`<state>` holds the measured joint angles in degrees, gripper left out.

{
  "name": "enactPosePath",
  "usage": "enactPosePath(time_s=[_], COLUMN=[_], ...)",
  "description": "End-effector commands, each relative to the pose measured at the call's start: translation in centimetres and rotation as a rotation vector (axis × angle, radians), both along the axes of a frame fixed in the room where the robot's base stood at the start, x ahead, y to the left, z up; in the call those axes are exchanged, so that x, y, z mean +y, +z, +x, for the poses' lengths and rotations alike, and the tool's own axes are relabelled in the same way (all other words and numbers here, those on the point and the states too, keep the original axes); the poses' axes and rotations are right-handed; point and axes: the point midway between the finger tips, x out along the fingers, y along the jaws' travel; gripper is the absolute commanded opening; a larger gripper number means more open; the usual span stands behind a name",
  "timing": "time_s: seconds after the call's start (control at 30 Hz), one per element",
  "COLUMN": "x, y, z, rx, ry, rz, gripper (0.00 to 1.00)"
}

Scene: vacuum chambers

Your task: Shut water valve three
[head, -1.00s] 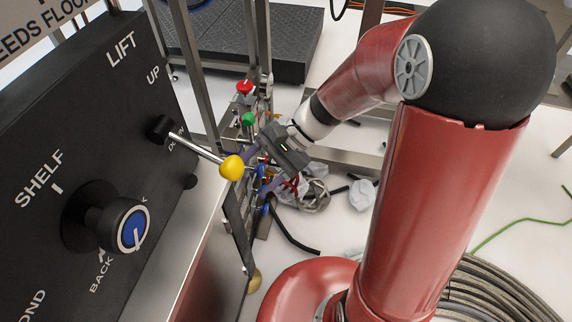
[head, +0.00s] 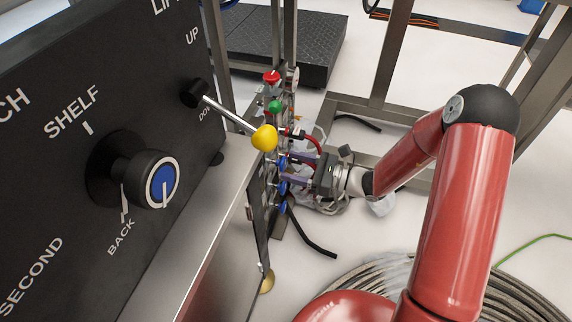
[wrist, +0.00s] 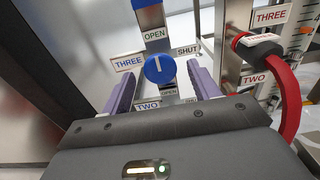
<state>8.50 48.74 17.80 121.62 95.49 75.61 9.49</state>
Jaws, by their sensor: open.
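The valve three knob (wrist: 160,69) is round and blue, with a white pointer line aimed up at the OPEN label (wrist: 153,33). The THREE label (wrist: 128,62) is to its left and the SHUT label (wrist: 187,49) to its upper right. My gripper (wrist: 161,80) is open, its purple fingers on either side of the knob; I cannot tell whether they touch it. In the head view my gripper (head: 288,168) faces the narrow valve panel from the right, at the blue knobs. The lower valve, labelled TWO (wrist: 147,105), is mostly hidden by my gripper.
A red hose (wrist: 288,95) curves close to the right finger. Another blue knob (wrist: 146,3) is above. In the head view, red (head: 271,76) and green (head: 275,106) knobs sit higher, and a yellow-tipped lever (head: 264,137) juts out from the black control panel (head: 60,180).

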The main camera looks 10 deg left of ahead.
Motion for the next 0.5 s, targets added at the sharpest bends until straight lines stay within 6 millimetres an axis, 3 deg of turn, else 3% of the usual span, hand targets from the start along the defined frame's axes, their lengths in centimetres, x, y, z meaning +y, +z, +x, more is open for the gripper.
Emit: enactPosePath(time_s=[0.2,0.5], x=[2.7,3.3], y=[0.0,0.0], z=[0.2,0.3], rx=[-0.002,-0.001], ry=[0.001,0.000], rz=[-0.001,-0.001], gripper=[0.61,0.61])
